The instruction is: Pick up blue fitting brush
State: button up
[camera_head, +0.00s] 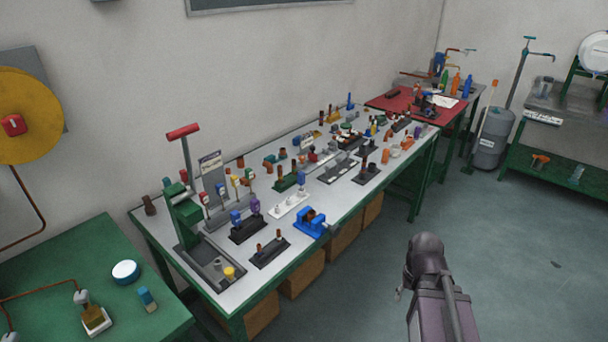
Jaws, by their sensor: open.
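No single item can be picked out for certain as the blue fitting brush at this size. A small blue-topped piece (236,217) stands upright beside a purple one (255,205) in a dark holder on the long workbench (180,229). Another small blue item (350,101) stands at the bench's far back edge. A blue block with a pale end (147,298) lies on the green table at the lower left. My arm rises at the bottom right, over the floor and apart from the bench. My gripper's fingers cannot be made out.
A blue vise (310,221) sits at the bench's front edge. A green press with a red handle (184,131) stands at its left end. Many small tools and holders crowd the bench. A red-topped table (378,104) adjoins it at the back.

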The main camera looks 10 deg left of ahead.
aim_at(301, 176)
jog(key=u, duration=0.3)
jog(key=i, duration=1)
jog(key=u, duration=0.5)
